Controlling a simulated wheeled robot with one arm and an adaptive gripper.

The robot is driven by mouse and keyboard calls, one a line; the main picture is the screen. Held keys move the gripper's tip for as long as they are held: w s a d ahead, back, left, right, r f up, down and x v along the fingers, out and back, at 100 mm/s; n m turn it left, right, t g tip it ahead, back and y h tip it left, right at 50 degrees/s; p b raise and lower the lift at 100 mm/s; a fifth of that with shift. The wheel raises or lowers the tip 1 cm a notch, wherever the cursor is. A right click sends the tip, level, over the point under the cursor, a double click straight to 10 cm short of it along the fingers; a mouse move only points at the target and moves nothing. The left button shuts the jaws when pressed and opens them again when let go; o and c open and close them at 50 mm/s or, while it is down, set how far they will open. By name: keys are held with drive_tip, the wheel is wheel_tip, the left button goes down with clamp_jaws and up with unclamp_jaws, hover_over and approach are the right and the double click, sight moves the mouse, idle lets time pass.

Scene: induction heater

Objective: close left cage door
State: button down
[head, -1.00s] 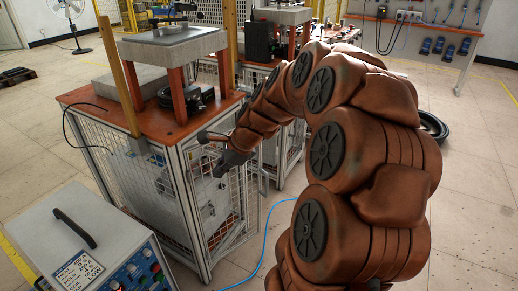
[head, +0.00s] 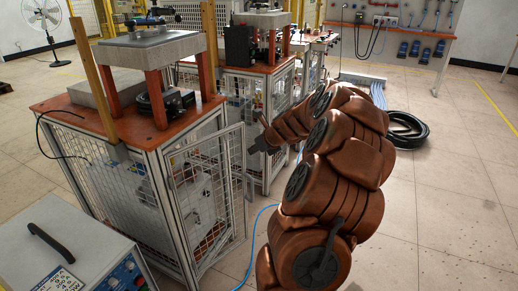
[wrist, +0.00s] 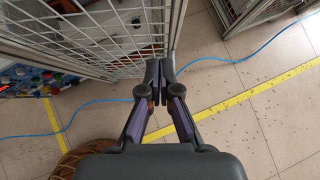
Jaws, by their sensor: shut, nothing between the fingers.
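The left cage (head: 120,190) stands under an orange-topped table at the left of the head view. Its mesh door (head: 205,180) is on the side facing my arm and seems to stand partly open; the exact angle is hard to tell. In the wrist view the door's mesh and metal frame (wrist: 120,40) fill the upper left. My gripper (head: 256,146) is just right of the door's outer edge in the head view. In the wrist view my gripper (wrist: 161,75) has its fingers together and empty, close to the frame post; contact cannot be told.
A second cage (head: 262,110) stands behind and shows at the wrist view's top right. A blue hose (head: 258,235) crosses the floor. A control box (head: 65,245) is at the near left. A black coil (head: 408,128) lies beyond my arm. The floor at right is open.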

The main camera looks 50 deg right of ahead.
sight(238, 151)
drive_tip(key=w, duration=0.2)
drive_tip(key=w+f, duration=0.1)
drive_tip(key=w, duration=0.1)
drive_tip(key=w+f+b, duration=0.1)
drive_tip(key=w, duration=0.1)
drive_tip(key=shift+d+f, duration=0.25)
drive_tip(key=shift+w, duration=0.2)
